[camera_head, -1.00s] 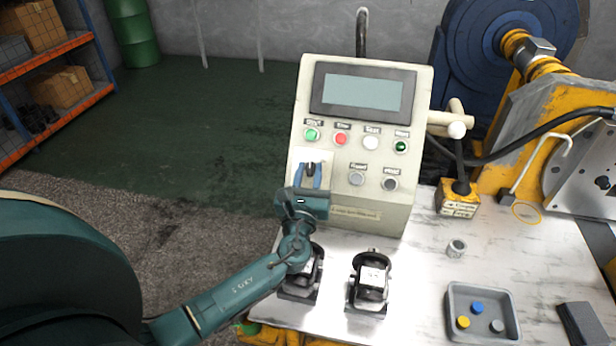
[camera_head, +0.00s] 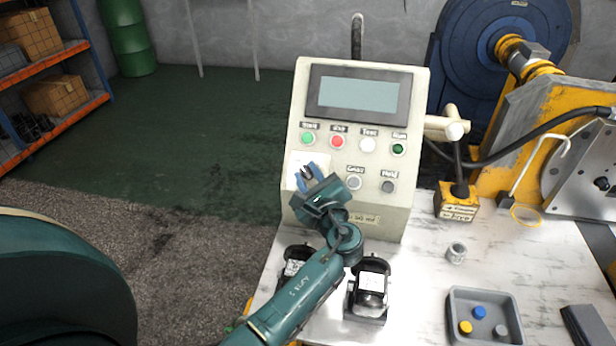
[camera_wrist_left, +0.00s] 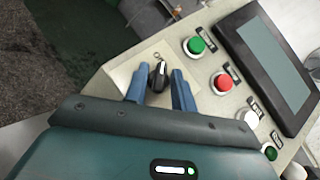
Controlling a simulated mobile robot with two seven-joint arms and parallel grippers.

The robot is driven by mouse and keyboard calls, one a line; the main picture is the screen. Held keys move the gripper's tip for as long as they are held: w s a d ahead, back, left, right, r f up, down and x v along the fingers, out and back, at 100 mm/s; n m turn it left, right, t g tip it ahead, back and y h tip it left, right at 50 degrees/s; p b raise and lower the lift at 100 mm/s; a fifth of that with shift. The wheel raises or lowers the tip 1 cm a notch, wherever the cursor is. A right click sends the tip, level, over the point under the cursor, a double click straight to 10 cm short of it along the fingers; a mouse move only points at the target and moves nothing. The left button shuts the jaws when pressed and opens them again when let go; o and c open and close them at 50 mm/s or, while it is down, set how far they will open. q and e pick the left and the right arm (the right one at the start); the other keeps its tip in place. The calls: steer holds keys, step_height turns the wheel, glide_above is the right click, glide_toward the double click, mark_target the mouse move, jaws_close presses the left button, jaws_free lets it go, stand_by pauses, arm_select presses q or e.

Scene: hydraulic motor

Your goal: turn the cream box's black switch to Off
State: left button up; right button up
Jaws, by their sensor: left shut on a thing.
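The cream box (camera_head: 404,215) stands upright on the table with a grey screen and several buttons on its sloped face. Its black switch (camera_wrist_left: 158,76) sits on a pale plate (camera_wrist_left: 128,75) at the left of the face, with a white mark on the knob. My left gripper (camera_head: 306,175) is at the switch, its blue fingers on either side of the knob, shut on it; in the left wrist view the fingers (camera_wrist_left: 160,86) flank the knob. The gripper is tilted relative to the box. The plate's lettering is too small to read. My right gripper is not in view.
Two black devices (camera_head: 370,287) stand on the table before the box, one partly behind my left arm. A grey tray (camera_head: 455,327) with coloured caps and a small metal cylinder (camera_head: 456,253) are at the right. Green (camera_wrist_left: 194,45) and red (camera_wrist_left: 223,82) buttons are close beside the gripper.

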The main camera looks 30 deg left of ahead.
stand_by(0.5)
arm_select(q)
steer(key=o, duration=0.7)
